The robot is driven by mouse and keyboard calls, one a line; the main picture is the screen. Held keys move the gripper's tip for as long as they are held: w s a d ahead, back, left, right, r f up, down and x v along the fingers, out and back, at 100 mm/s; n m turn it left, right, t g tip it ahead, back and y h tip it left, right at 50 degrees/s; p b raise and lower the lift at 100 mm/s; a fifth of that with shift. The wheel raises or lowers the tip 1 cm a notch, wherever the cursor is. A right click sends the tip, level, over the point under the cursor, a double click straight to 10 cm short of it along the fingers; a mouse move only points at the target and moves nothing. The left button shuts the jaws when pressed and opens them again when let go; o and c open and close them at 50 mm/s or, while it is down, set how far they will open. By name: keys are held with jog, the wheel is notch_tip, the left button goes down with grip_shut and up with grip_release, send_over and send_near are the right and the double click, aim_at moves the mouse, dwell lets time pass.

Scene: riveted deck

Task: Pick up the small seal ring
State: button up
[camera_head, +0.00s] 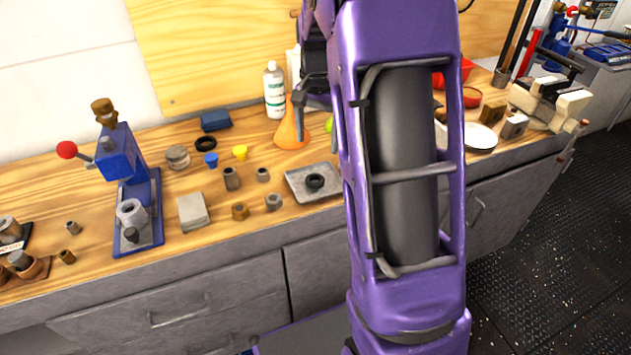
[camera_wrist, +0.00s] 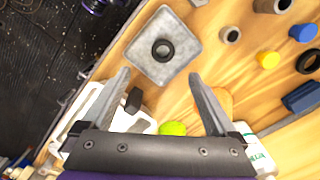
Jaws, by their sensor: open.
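A small black seal ring (camera_head: 315,181) lies flat on a square grey metal tray (camera_head: 298,190) near the bench's front edge. In the wrist view the ring (camera_wrist: 162,50) sits near the middle of the tray (camera_wrist: 150,66). A second, larger-looking black ring (camera_head: 205,143) lies on the bare wood farther back; it also shows at the right edge of the wrist view (camera_wrist: 308,62). My gripper (camera_wrist: 160,78) is open and empty, its fingers spread, and the small ring appears beyond and between the tips. In the head view my arm hides part of the gripper.
An orange cone-shaped flask (camera_head: 291,128) and a white bottle (camera_head: 274,90) stand behind the tray. Several metal bushings and nuts (camera_head: 232,179) stand left of it, with blue and yellow caps (camera_head: 240,152). A blue press (camera_head: 130,185) stands farther left.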

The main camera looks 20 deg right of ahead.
send_over(315, 179)
jog(key=f, duration=0.6)
jog(key=shift+s+d+f+b, duration=0.15)
jog(key=shift+s+b, duration=0.05)
jog(key=shift+b, duration=0.1)
jog(key=shift+w+f+b, duration=0.15)
jog(key=shift+f, duration=1.2)
jog(key=shift+w+f+b, duration=0.1)
jog(key=shift+f+b, duration=0.05)
jog(key=shift+f, duration=1.15)
jog(key=c, duration=1.4)
jog(key=shift+r, duration=0.1)
